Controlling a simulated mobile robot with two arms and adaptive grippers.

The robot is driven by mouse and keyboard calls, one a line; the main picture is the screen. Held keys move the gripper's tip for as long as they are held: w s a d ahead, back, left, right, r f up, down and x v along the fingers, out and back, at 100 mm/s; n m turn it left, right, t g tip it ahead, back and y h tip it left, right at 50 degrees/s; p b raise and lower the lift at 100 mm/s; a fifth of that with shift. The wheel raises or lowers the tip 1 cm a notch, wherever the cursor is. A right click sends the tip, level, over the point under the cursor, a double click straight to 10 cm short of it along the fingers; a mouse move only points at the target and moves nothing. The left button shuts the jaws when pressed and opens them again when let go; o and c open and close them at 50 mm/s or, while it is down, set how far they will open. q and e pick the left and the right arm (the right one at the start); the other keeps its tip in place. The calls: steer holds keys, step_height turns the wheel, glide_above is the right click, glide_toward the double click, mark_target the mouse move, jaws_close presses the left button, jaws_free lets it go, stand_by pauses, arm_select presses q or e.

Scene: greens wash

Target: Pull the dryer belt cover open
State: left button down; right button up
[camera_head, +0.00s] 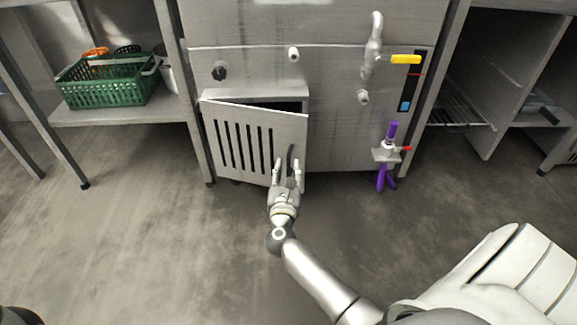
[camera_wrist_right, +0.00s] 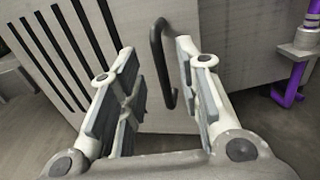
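The dryer belt cover (camera_head: 230,142) is a light metal panel with dark vertical slots, low on the front of the machine. It stands partly open, with a dark gap along its top edge. Its black handle (camera_wrist_right: 160,62) is a bar near the right side of the cover. My right gripper (camera_head: 289,172) is at the handle. In the right wrist view the fingers (camera_wrist_right: 160,85) are spread, with the handle between them and space on both sides. My left gripper does not show in these views.
A green basket (camera_head: 105,82) sits on a shelf at the left. A purple valve and pipe (camera_head: 386,160) stick out right of the cover. A yellow-handled part (camera_head: 405,59) is above. The floor (camera_head: 150,230) before the cover is clear apart from my arm.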

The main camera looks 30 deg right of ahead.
mark_target(288, 163)
steer(key=shift+b+x, duration=0.5)
steer(key=shift+x, duration=1.55)
jaws_close()
